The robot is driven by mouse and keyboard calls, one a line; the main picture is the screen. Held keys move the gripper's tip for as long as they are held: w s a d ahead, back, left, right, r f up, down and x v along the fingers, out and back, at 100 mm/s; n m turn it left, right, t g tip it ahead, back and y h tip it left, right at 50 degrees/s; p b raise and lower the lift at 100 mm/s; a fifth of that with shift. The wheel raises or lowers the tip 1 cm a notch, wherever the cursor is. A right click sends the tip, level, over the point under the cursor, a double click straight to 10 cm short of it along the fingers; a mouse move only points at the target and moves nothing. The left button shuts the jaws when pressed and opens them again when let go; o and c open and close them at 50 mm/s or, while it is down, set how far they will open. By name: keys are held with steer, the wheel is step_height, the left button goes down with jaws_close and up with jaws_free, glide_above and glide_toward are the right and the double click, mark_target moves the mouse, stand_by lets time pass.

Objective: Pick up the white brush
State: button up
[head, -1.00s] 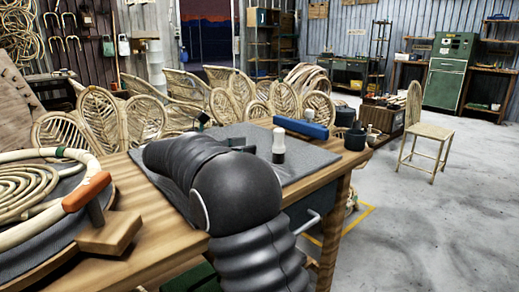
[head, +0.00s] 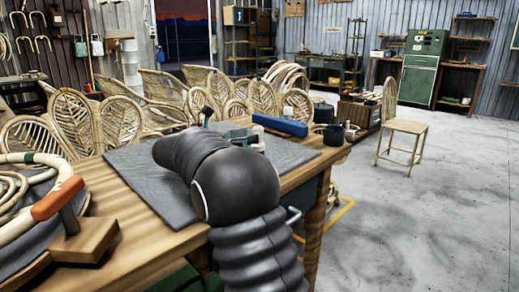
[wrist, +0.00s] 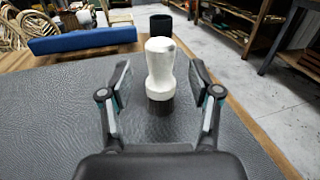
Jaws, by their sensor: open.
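The white brush (wrist: 160,62) stands upright on the grey mat (wrist: 50,90), handle up and dark bristles down, in the middle of the wrist view. My gripper (wrist: 160,78) is open, with one finger on each side of the brush and a visible gap on both sides. Whether the fingers are level with the brush in depth is hard to tell. In the head view, my arm hides most of the gripper and the brush's lower part; a small pale part of the brush (head: 258,131) shows just beyond the arm.
A coiled rattan jig (head: 30,215) is at left. The mat nearby is clear.

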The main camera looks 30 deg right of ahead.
mark_target(258, 133)
steer(key=d, duration=0.4)
steer(key=shift+w+d+r, duration=0.1)
steer(key=shift+w, duration=0.1)
jaws_close()
